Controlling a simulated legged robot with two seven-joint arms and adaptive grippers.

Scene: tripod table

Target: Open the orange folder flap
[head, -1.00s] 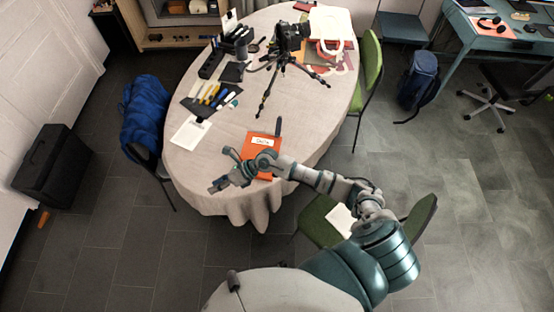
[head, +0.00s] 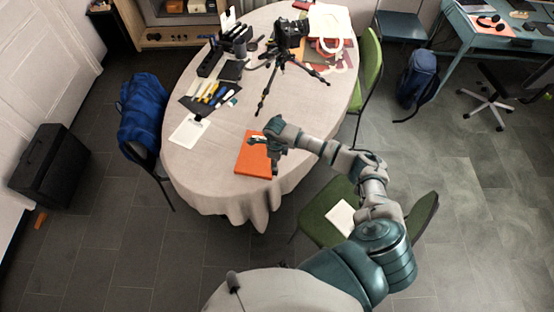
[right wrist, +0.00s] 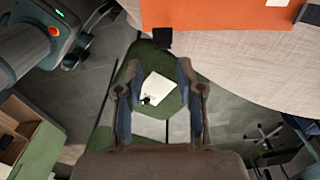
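The orange folder (head: 252,160) lies flat near the front edge of the oval table (head: 210,185). My right gripper (head: 263,156) is over the folder's right part, hiding its white label and right edge in the head view. In the right wrist view the folder (right wrist: 225,14) shows at the top, with part of a white patch on it. The two fingers of my right gripper (right wrist: 160,102) stand wide apart there with nothing held between them. I cannot tell whether the gripper touches the folder. My left gripper is not in view.
A tripod with a camera (head: 290,38) stands behind the folder. Pens and tools on a dark mat (head: 208,98) and a white sheet (head: 188,131) lie to the left. A green chair (head: 325,220) with a white paper (head: 342,217) stands by the table's front right.

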